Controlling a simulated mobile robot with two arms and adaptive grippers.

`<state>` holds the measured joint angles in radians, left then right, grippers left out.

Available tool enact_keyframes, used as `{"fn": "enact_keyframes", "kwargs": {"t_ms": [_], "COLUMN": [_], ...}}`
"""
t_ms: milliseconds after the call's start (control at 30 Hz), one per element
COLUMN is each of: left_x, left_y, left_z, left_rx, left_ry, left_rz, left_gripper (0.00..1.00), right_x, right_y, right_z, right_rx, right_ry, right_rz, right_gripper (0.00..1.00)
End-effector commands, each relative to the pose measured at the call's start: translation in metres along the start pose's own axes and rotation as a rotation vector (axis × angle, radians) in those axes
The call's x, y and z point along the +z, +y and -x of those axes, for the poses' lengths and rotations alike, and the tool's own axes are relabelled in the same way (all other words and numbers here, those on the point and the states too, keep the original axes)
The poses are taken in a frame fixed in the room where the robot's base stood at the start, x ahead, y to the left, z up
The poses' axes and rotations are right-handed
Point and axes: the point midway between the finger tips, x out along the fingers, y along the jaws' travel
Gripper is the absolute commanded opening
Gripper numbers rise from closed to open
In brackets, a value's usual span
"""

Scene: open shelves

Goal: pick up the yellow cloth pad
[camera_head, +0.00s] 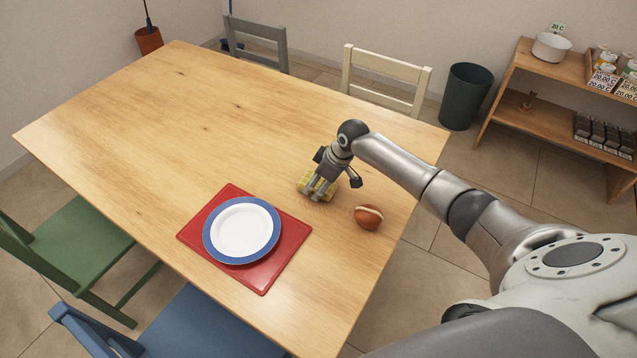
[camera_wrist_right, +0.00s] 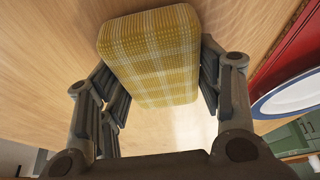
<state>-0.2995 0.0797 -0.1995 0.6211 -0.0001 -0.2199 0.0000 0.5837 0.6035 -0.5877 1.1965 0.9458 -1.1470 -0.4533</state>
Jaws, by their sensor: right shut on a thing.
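The yellow cloth pad (camera_wrist_right: 152,55) is a thick checked block, seen large between the fingers in the right wrist view. In the head view the pad (camera_head: 305,183) shows in part at the wooden table, behind the fingers. My right gripper (camera_head: 318,190) points down over it and is shut on it, one finger on each side. The right gripper's fingers (camera_wrist_right: 158,88) also show in the wrist view. I cannot tell whether the pad touches the table or is slightly above it. My left gripper is not in view.
A red and brown ball-like object (camera_head: 368,218) lies close to the right of the gripper. A blue-rimmed plate (camera_head: 241,230) sits on a red tray (camera_head: 263,283) to the left. The far table (camera_head: 170,110) is clear. Chairs stand around; a shelf (camera_head: 540,110) is at right.

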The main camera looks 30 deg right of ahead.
Motion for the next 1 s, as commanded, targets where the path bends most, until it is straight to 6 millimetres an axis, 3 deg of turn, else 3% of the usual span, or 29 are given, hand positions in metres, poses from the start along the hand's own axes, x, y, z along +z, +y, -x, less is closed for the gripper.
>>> {"fn": "enact_keyframes", "kwargs": {"t_ms": [233, 533, 800, 1000], "left_x": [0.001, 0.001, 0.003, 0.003], "left_y": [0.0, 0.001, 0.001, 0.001], "left_z": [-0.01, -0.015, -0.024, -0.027], "left_rx": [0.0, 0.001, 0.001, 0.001], "left_ry": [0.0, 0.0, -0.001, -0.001], "left_rz": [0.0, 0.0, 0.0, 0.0], "left_gripper": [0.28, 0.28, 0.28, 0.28], "right_x": [-0.014, -0.065, -0.104, -0.121], "right_y": [0.002, -0.039, -0.083, -0.102], "right_z": [0.03, 0.073, 0.083, 0.087], "right_rx": [0.004, 0.002, 0.0, 0.0], "right_ry": [0.007, 0.008, 0.007, 0.004], "right_rz": [0.002, 0.005, 0.003, 0.001], "right_gripper": [0.37, 0.37, 0.37, 0.37]}}
